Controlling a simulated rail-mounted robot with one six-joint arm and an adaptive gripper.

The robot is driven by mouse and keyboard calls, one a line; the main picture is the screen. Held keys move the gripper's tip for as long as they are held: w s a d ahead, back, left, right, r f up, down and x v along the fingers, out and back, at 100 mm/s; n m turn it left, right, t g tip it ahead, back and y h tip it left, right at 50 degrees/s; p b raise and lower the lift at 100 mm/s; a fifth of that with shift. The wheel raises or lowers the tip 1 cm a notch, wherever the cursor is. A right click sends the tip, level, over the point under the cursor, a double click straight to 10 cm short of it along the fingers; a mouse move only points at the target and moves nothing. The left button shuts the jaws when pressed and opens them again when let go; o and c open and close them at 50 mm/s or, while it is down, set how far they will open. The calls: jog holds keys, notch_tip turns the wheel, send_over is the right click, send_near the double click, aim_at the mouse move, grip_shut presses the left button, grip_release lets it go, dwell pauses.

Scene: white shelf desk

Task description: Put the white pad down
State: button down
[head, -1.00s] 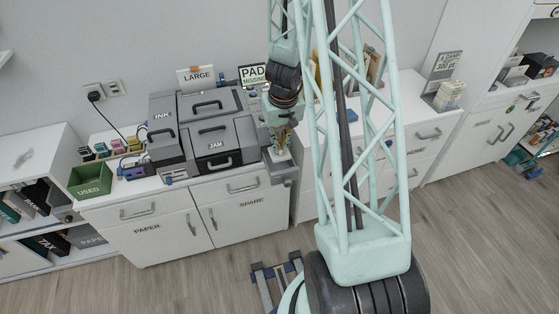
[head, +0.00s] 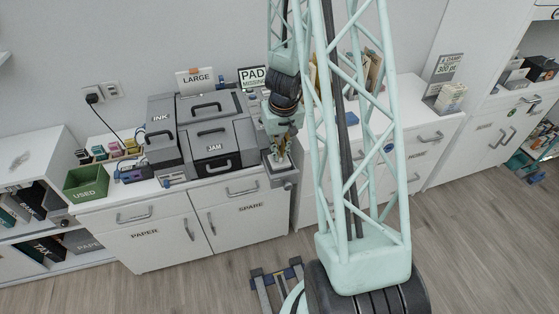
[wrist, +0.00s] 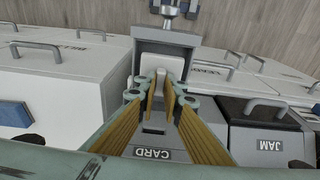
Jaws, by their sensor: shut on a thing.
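My gripper (head: 279,158) points down over a small grey tray (head: 284,181) at the right front of the grey printer (head: 213,143). In the wrist view my gripper (wrist: 161,82) is shut on the narrow upright part of the white pad (wrist: 160,77). The pad's pale, rounded body sits low, within the rim of the grey tray (wrist: 166,37). The fingers partly hide it, and I cannot tell whether it touches the tray floor. A CARD label (wrist: 153,153) is on the grey surface beside the tray.
The JAM cover (head: 212,147) and INK box (head: 161,117) stand left of my gripper. A PAD MISSING sign (head: 253,76) stands behind. A green USED bin (head: 87,181) is at the far left. White cabinets (head: 245,218) lie below.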

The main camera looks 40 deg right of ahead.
aim_at(280, 156)
jog(key=shift+f+b, duration=1.75)
jog(key=shift+f, duration=0.1)
jog(key=shift+f, duration=0.15)
jog(key=c, duration=2.7)
grip_release()
jog(key=shift+c, duration=0.2)
jog(key=shift+r, duration=0.2)
notch_tip(280, 156, up, 12)
jog(key=s+p, duration=0.1)
jog(key=p, duration=0.9)
jog(key=shift+s+a, duration=0.3)
jog(key=shift+a, duration=0.1)
jog(key=shift+f, duration=0.1)
